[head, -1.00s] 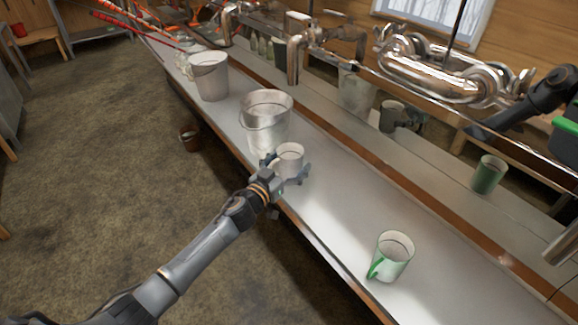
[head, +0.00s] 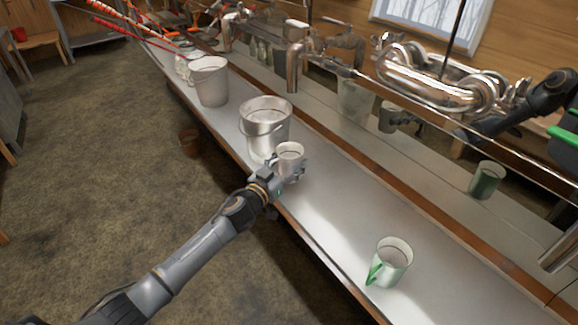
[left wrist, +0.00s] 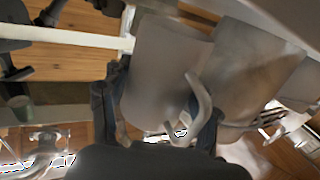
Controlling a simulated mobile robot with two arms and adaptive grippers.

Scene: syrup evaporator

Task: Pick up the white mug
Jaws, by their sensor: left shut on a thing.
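The white mug (head: 290,152) is at the front edge of the long metal counter, just in front of a metal bucket. My left gripper (head: 288,174) is shut on the mug from the front. In the left wrist view the mug (left wrist: 165,70) shows large between the fingers of the left gripper (left wrist: 160,108), with its curved handle towards the camera. I cannot tell whether the mug's base touches the counter. My right gripper is not in view.
The metal bucket (head: 264,122) stands close behind the mug, and a paler bucket (head: 210,82) farther back. A white mug with a green handle (head: 391,262) stands at the near right. The counter (head: 335,215) between the mugs is clear. A shiny panel behind mirrors the scene.

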